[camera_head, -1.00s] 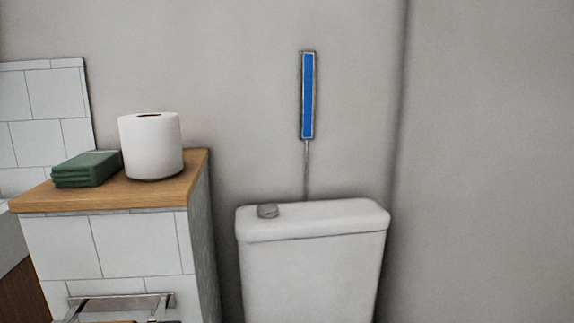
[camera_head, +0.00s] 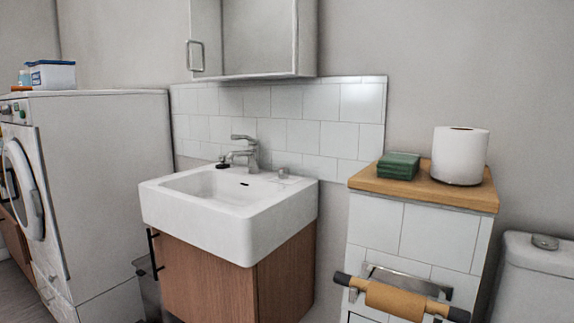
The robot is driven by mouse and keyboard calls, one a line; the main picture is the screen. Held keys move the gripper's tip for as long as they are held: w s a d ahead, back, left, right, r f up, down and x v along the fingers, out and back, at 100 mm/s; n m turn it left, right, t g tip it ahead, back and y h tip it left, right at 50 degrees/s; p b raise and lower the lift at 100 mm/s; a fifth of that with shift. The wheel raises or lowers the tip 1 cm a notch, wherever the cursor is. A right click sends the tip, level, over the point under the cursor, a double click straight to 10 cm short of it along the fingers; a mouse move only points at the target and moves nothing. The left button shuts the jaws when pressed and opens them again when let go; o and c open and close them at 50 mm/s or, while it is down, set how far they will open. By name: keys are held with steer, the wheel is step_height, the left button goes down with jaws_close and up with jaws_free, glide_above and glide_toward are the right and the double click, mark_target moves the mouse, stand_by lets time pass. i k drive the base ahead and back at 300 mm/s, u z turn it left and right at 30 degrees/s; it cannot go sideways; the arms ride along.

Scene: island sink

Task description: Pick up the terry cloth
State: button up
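A green folded cloth (camera_head: 398,166), likely the terry cloth, lies in a small neat stack on the wooden top (camera_head: 424,189) of a white-tiled ledge, right of the sink. It is close to the left of a white toilet roll (camera_head: 460,155), which stands upright on the same top. My gripper is not in view, so its state does not show.
A white sink (camera_head: 232,201) with a chrome tap (camera_head: 245,152) sits left of the ledge, below a mirror cabinet (camera_head: 254,39). A holder with a brown tube (camera_head: 396,300) juts from the ledge front. A toilet tank (camera_head: 537,275) is right; a washing machine (camera_head: 95,180) is left.

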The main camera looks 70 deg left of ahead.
mark_target(403, 166)
steer(key=u, duration=2)
